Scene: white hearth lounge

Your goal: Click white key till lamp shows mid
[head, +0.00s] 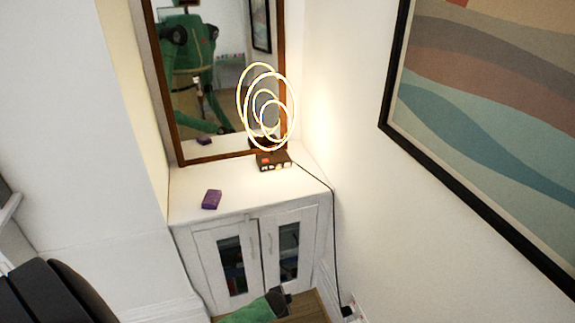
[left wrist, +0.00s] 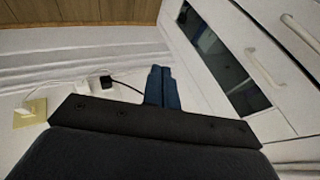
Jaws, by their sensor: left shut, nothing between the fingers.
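The lamp (head: 266,107) has several glowing rings on a dark base and stands at the back of the white cabinet top. Its base (head: 275,161) has a reddish key and pale or yellowish spots on the front; I cannot tell which one is the white key. The rings are lit, but the brightness level is hard to judge. In the left wrist view my left gripper (left wrist: 162,72) is shut and empty, low down beside the cabinet front, away from the lamp. My right gripper is not in view.
A purple box (head: 211,199) lies on the cabinet top (head: 240,190), left of the lamp. A framed mirror (head: 200,100) stands behind. The lamp's cable (head: 335,235) runs down to a wall plug (head: 347,311). A picture (head: 490,120) hangs at right.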

